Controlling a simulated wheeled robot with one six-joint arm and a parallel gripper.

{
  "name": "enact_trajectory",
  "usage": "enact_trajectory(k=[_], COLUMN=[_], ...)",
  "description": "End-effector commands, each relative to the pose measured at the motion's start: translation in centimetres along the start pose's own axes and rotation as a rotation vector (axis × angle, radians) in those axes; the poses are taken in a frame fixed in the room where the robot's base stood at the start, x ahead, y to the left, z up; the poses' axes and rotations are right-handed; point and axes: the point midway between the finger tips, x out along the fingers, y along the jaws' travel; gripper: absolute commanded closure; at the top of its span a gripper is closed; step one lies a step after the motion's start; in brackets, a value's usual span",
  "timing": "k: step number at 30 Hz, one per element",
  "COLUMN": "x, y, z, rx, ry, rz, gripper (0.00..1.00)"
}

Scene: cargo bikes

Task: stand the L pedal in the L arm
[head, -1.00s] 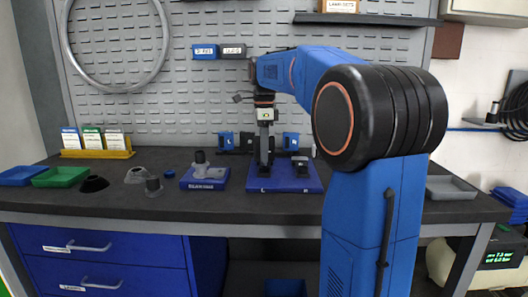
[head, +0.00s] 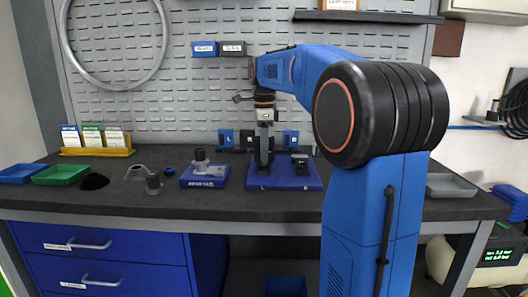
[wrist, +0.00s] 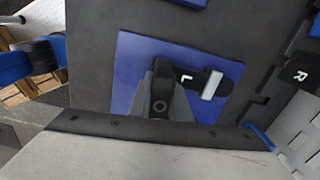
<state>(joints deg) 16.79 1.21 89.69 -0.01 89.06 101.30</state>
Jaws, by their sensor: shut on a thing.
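The blue base plate (head: 285,182) lies on the bench, with white L and R marks on its front. My gripper (head: 264,158) points down over its L side. In the wrist view my gripper (wrist: 160,105) is shut, and its fingers hide most of what they hold, which I take to be the L pedal. Beside the fingertips is the dark L arm (wrist: 198,74) with a white L, lying on the plate. A pale bar (wrist: 212,85) crosses it near its end. I cannot tell whether the held pedal touches the arm.
A blue block with a grey fixture (head: 204,181) stands left of the plate. Small grey parts (head: 153,185) and a green tray (head: 61,174) lie further left. Blue L (head: 226,139) and R (head: 290,139) holders stand behind. A grey tray (head: 450,186) sits at right.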

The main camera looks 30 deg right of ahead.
Motion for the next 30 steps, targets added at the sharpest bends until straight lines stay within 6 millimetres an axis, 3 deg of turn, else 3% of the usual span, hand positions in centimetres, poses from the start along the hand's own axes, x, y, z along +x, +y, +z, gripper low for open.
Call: enact_trajectory(k=[3, 4, 6, 19, 30], x=[0.1, 0.1, 0.1, -0.7, -7.2], y=[0.0, 0.0, 0.0, -0.1, -0.1], z=[0.0, 0.0, 0.0, 0.0, 0.0], rx=[0.0, 0.0, 0.0, 0.0, 0.0], ry=[0.0, 0.0, 0.0, 0.0, 0.0], rz=[0.001, 0.001, 0.001, -0.001, -0.002], gripper=[1.0, 0.78, 0.61, 0.61, 0.61])
